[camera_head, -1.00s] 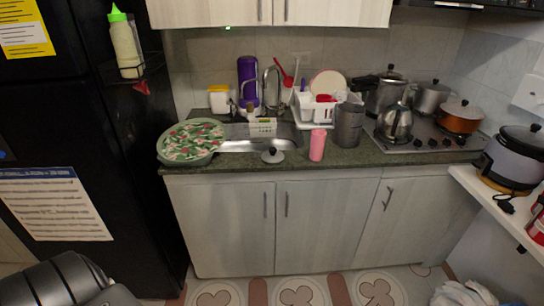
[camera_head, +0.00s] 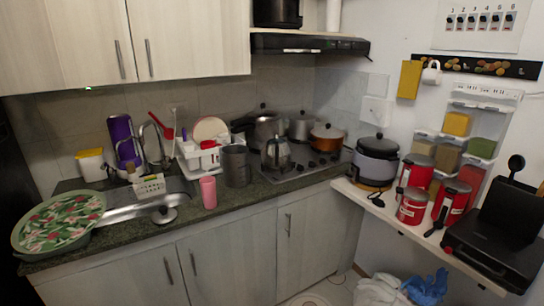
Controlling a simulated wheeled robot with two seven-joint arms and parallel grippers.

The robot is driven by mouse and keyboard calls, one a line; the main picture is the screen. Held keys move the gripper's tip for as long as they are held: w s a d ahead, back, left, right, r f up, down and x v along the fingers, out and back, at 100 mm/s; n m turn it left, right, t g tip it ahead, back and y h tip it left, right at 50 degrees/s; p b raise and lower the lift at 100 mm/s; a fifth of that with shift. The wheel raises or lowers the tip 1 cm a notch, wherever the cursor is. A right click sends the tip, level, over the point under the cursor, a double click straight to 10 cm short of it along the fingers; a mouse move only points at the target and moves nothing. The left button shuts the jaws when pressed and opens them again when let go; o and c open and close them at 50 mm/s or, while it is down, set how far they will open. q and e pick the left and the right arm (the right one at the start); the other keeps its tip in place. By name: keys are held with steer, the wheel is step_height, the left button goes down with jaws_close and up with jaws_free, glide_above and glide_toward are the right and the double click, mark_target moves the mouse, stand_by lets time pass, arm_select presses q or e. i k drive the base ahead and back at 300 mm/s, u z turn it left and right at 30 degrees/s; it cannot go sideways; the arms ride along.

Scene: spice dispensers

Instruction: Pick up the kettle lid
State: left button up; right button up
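A small round lid with a dark knob (camera_head: 164,214), which looks like the kettle lid, lies on the dark green counter (camera_head: 232,197) at the front edge of the sink. The silver kettle (camera_head: 275,153) stands on the stove to the right, in front of the large pots. Whether it has a lid on is too small to tell. Neither of my grippers is in view.
A pink cup (camera_head: 208,192) and a grey canister (camera_head: 236,165) stand right of the lid. A patterned round tray (camera_head: 58,222) lies to its left. A white dish rack (camera_head: 200,155) is behind. A side shelf holds a rice cooker (camera_head: 376,160) and red canisters (camera_head: 412,205).

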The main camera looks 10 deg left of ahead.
mark_target(164, 215)
steer(key=z, duration=0.25)
steer(key=i, duration=0.95)
steer(key=u, duration=0.15)
